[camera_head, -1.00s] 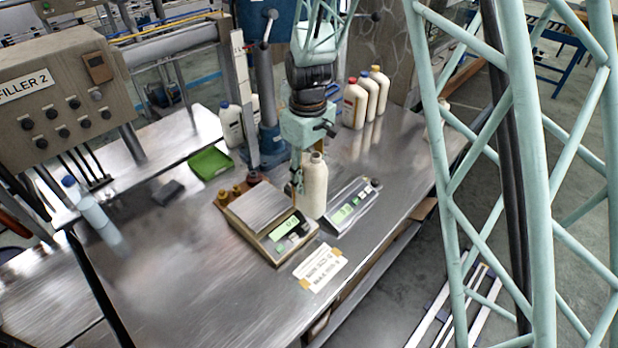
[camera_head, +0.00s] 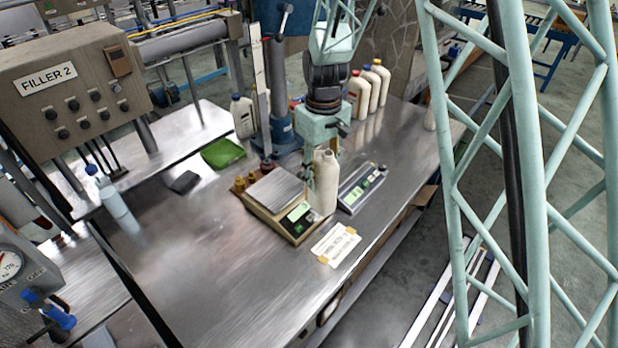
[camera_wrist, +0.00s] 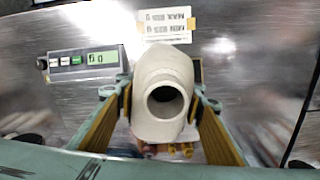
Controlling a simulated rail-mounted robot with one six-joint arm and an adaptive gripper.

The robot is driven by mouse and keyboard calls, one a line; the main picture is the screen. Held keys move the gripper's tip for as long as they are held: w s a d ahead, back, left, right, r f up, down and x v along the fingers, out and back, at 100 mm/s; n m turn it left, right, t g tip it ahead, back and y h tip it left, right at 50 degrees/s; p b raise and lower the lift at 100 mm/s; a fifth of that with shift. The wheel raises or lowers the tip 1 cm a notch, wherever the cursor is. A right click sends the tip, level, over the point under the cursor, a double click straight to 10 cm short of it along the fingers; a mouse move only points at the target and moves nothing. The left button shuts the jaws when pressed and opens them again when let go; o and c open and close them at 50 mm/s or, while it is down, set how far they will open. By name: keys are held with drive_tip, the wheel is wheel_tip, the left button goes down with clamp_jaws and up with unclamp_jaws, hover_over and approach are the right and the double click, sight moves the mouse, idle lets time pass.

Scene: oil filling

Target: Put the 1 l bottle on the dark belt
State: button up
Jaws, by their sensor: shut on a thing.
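A cream bottle (camera_head: 325,185) with an open, uncapped neck is in my gripper (camera_head: 318,160); I cannot read its size. In the wrist view the bottle (camera_wrist: 162,95) is between my two fingers, which are shut on it, and I look down onto its round mouth. It is upright, between a scale and a second display device. Whether its base touches the table is hidden. I cannot make out a dark belt in either view.
The scale (camera_head: 285,208) and the display device (camera_head: 362,186) flank the bottle. A paper label (camera_head: 336,244) lies in front. Capped bottles (camera_head: 371,88) stand behind. A green tray (camera_head: 222,153) and a blue-capped bottle (camera_head: 118,207) are left. The front-left steel table (camera_head: 215,255) is clear.

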drive_tip(key=w+d+f+m, duration=0.25)
drive_tip(key=d+m, duration=0.25)
drive_tip(key=d, duration=0.8)
drive_tip(key=d+f+m+b, duration=0.2)
drive_tip(key=d+f+b, duration=0.4)
drive_tip(key=b, duration=0.1)
drive_tip(key=shift+w+d+f+m+b, duration=0.2)
drive_tip(key=shift+w+d+m+b, duration=0.15)
drive_tip(key=shift+w, duration=0.2)
